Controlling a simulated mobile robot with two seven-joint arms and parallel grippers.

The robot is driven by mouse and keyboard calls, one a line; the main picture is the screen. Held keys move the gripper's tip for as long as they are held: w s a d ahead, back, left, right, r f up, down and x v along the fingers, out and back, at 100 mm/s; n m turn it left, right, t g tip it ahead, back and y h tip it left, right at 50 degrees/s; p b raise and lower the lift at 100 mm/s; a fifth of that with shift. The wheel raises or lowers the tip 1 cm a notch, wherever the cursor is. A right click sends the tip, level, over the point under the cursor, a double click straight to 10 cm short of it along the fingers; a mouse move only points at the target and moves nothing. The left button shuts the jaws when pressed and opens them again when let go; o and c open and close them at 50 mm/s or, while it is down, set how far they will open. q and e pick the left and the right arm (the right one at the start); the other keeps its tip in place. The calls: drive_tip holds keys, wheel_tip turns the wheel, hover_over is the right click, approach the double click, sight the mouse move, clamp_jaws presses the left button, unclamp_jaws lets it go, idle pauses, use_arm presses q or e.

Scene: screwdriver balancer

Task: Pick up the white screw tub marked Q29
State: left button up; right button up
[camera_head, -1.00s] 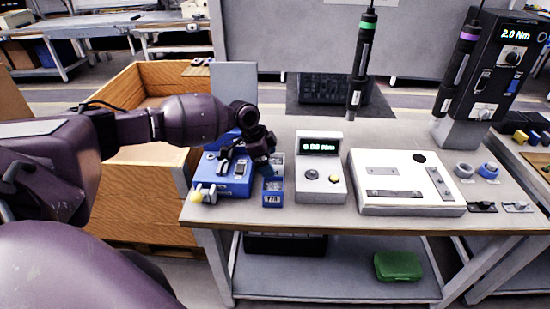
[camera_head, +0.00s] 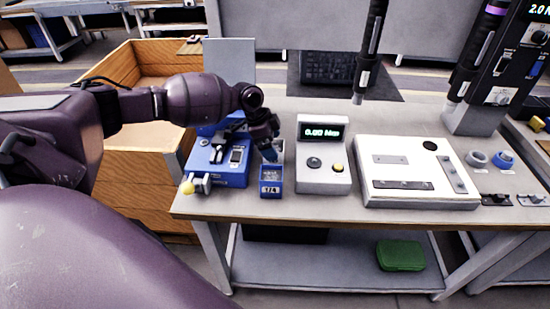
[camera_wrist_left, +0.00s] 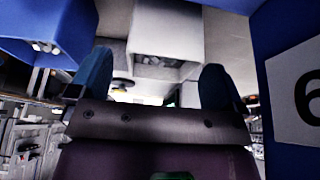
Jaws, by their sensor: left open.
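My left gripper (camera_head: 268,152) is open above the small tubs beside the blue device, fingers pointing down. In the left wrist view its two blue fingertips (camera_wrist_left: 156,78) are apart, with a whitish tub (camera_wrist_left: 165,28) beyond and between them. No contact shows. The whitish tub holds small metal parts; no Q29 mark is readable. In the head view it is mostly hidden by the gripper. A blue tub (camera_head: 271,188) with a dark label stands in front of the gripper, and a blue tub also shows at the upper left of the wrist view (camera_wrist_left: 45,30). My right gripper is not in view.
The blue device (camera_head: 228,170) stands close left of the tubs, and a grey display box (camera_head: 323,178) close right. A white fixture plate (camera_head: 415,185) lies further right. Hanging screwdrivers (camera_head: 370,50) are behind. A wooden crate (camera_head: 150,180) is left of the table.

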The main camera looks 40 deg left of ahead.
use_arm(q)
drive_tip(key=x, duration=0.1)
drive_tip(key=b+x, duration=0.1)
drive_tip(key=x, duration=0.1)
drive_tip(key=shift+s+d+f, duration=0.15)
drive_tip(key=shift+s+f, duration=0.05)
drive_tip(key=shift+f, duration=0.15)
drive_tip(key=shift+w+f, duration=0.15)
drive_tip(key=shift+w, duration=0.2)
drive_tip(key=shift+s+r, duration=0.1)
drive_tip(key=shift+r, duration=0.15)
drive_tip(key=c, duration=1.1)
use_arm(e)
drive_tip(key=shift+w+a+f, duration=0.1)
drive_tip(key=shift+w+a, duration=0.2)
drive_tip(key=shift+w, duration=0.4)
